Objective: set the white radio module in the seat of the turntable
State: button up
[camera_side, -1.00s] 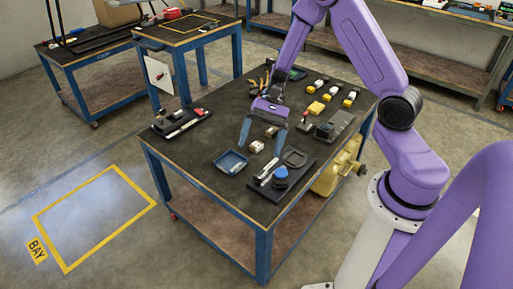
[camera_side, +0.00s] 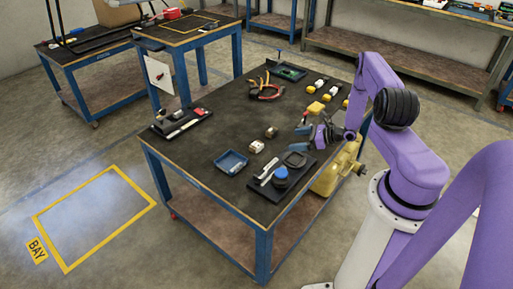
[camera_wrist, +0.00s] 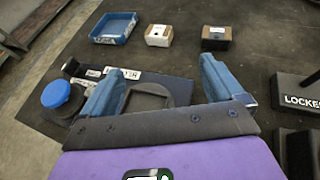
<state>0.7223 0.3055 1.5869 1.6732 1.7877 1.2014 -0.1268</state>
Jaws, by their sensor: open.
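The white radio module (camera_side: 257,146) appears to be the small white block beside the blue tray; it also shows in the wrist view (camera_wrist: 158,35), with a dark spot on its side. My gripper (camera_side: 299,138) is open and empty, apart from the module and to its right in the side view. In the wrist view my fingers (camera_wrist: 163,68) are spread, with the module beyond them.
A blue tray (camera_wrist: 113,28) and a brown block (camera_wrist: 216,38) flank the module. A dark block marked LOCKED (camera_wrist: 298,95) is at right.

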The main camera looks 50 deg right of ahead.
aim_at(258, 144)
jog(key=x, duration=1.7)
jog(key=shift+a, duration=0.2)
jog(key=shift+c, duration=0.3)
jog(key=c, duration=1.2)
jog(key=shift+o, duration=0.2)
jog(key=shift+r, duration=0.1)
